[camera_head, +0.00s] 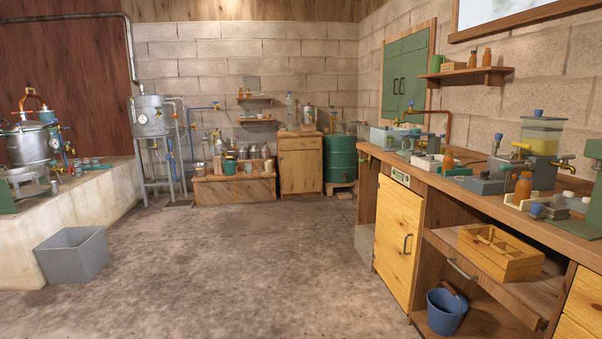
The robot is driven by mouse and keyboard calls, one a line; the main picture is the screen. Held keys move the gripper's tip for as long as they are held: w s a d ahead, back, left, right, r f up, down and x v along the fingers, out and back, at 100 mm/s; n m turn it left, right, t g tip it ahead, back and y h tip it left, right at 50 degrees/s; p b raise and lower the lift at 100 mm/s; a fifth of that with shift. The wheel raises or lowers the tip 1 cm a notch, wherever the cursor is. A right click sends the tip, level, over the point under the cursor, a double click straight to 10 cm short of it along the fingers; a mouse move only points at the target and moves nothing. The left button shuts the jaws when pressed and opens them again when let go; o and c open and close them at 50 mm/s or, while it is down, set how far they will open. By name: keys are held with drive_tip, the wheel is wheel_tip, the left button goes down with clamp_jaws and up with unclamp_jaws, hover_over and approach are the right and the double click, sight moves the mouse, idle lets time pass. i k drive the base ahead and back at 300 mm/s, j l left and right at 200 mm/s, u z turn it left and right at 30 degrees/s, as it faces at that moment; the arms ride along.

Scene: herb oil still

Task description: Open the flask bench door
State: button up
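A long wooden bench (440,186) with glassware and fittings on top runs along the right wall. At the back, a small wooden cabinet (300,144) also has a yellow door (301,171) that looks shut. I cannot tell from the picture which one is called the flask bench. My gripper is not in view.
Right of the bench door is a wooden drawer or shelf with a handle (461,269), bearing a divided crate (500,265). A blue bucket (445,312) stands below. A grey bin (72,255) stands left. The concrete floor (240,260) between is clear.

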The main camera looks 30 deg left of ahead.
sight(302, 169)
drive_tip(key=i+j+u, duration=0.35)
drive_tip(key=i, duration=0.8)
drive_tip(key=i+j+u, duration=0.1)
drive_tip(key=i+u, duration=0.3)
drive_tip(key=i, duration=4.2)
drive_tip(key=i+z, duration=0.1)
drive_tip(key=i, duration=1.6)
drive_tip(key=i+j+z, duration=0.15)
drive_tip(key=i+z, duration=0.15)
drive_tip(key=i, duration=0.25)
drive_tip(key=i+j+z, duration=0.35)
drive_tip(key=i, duration=0.15)
